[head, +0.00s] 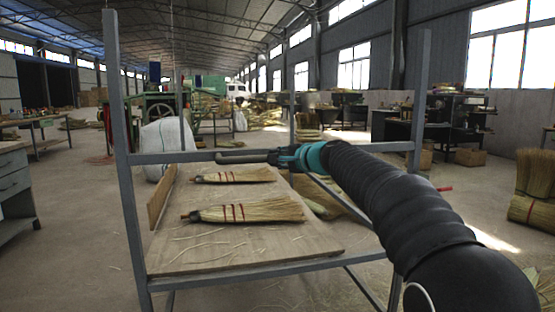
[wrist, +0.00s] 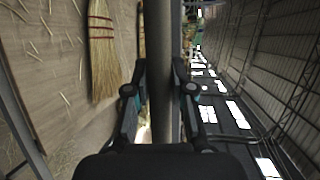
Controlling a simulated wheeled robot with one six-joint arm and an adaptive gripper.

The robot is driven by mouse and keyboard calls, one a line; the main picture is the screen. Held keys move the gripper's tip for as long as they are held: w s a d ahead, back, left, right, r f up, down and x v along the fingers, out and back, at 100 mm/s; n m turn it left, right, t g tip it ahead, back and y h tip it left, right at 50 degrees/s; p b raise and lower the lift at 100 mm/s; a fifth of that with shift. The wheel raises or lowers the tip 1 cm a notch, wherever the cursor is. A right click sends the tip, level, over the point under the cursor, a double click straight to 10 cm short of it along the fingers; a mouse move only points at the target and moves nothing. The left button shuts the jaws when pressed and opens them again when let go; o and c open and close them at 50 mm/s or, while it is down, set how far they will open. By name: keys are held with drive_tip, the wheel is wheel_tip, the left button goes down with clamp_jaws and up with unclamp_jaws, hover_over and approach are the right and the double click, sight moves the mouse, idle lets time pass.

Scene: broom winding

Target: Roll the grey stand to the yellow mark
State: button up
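The grey stand (head: 128,200) is a metal frame with upright posts and a wooden shelf (head: 215,252). Two straw brooms with red bindings (head: 250,211) (head: 235,175) lie on the shelf. A rounded grey handle bar (head: 240,158) runs across the near side of the frame; it also fills the middle of the wrist view (wrist: 162,60). My gripper (head: 282,157) is at this bar. In the wrist view my gripper (wrist: 161,72) has a finger against each side of the bar, shut on it. I do not see the yellow mark in either view.
Loose straw litters the shelf and floor. A white sack (head: 167,140) and a green machine (head: 150,108) stand beyond the stand. A grey cabinet (head: 12,185) is at the left, straw bundles (head: 533,190) at the right. Open concrete floor (head: 80,230) shows left of the stand.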

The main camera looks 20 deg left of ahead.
drive_tip(key=o, duration=0.3)
drive_tip(key=shift+s, duration=0.1)
drive_tip(key=v, duration=1.2)
